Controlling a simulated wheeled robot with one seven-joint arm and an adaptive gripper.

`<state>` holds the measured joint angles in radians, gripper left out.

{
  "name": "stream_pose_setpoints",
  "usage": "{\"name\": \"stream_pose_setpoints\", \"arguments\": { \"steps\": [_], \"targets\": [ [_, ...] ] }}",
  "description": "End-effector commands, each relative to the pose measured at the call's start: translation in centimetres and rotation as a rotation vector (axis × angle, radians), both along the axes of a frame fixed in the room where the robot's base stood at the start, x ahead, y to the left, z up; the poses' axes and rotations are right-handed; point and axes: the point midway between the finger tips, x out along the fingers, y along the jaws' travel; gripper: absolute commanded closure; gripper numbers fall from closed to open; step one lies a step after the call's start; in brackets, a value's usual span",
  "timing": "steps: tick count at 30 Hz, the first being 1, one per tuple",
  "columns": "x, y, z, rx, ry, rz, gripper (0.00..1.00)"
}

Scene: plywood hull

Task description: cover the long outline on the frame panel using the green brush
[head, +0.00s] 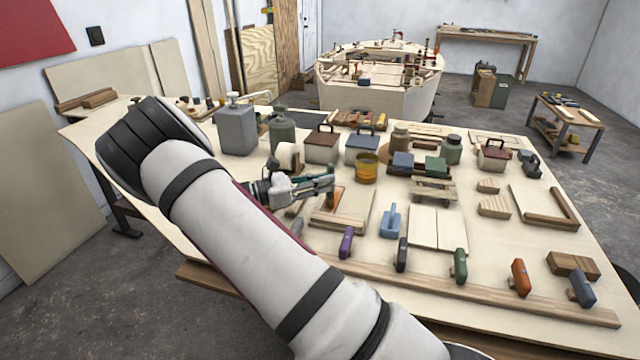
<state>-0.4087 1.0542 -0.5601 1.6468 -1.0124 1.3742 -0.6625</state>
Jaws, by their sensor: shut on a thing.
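My gripper (329,183) is over the left middle of the table. It is shut on a small dark green thing, which looks like the green brush (316,178); the fingers hide most of it. Right below it lies a flat pale panel with a wooden border, seemingly the frame panel (354,215). An orange patch shows under the fingertips at the panel's left part. I cannot tell whether it belongs to the held thing or the panel, or whether the brush touches the panel. The long outline cannot be made out at this size.
An amber jar (366,168) stands just behind the panel. A blue tool (391,221) and pale boards (437,228) lie to its right. Several upright coloured handles, one green (459,266), line the front rail (490,297). Cans and boxes crowd the back.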

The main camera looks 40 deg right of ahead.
Motion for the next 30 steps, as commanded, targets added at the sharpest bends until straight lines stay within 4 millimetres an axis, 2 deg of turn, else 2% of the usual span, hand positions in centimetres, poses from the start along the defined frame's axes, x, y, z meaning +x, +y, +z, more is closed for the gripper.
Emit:
{"name": "stream_pose_setpoints", "arguments": {
  "steps": [30],
  "targets": [
    [2.2, -2.8, -0.2, 0.001, -0.001, 0.0, 1.0]
  ]
}}
